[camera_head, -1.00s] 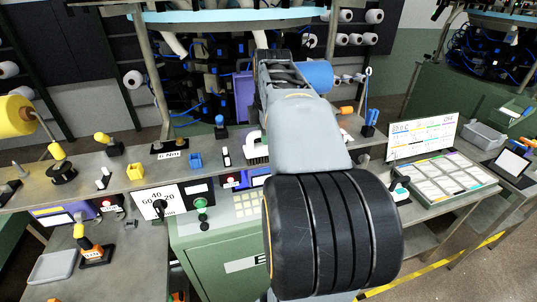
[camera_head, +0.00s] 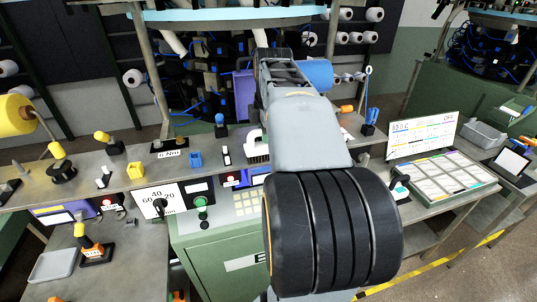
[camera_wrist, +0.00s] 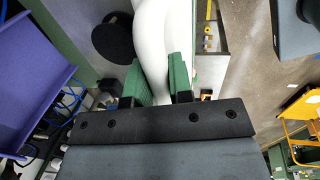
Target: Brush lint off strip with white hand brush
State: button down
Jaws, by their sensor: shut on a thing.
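The white hand brush (camera_wrist: 155,32) is between the green finger pads of my gripper (camera_wrist: 160,84) in the wrist view; its smooth white body runs up out of that picture. In the head view part of a white brush-like shape (camera_head: 257,147) shows at the left edge of my arm, above the grey shelf. My gripper is hidden behind my arm there. My gripper is shut on the brush. I cannot make out the strip or any lint; my arm covers that part of the shelf.
The grey shelf (camera_head: 130,178) carries a blue holder (camera_head: 196,160), a yellow-topped black piece (camera_head: 108,143) and other small items. A purple bin (camera_wrist: 30,75) is left in the wrist view.

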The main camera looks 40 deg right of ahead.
jog(key=shift+w+a+f, duration=0.1)
jog(key=shift+w+a, duration=0.1)
jog(key=shift+a, duration=0.25)
jog(key=shift+w+a, duration=0.2)
jog(key=shift+a, duration=0.25)
notch_tip(320, 180, up, 5)
jog(key=p, duration=0.4)
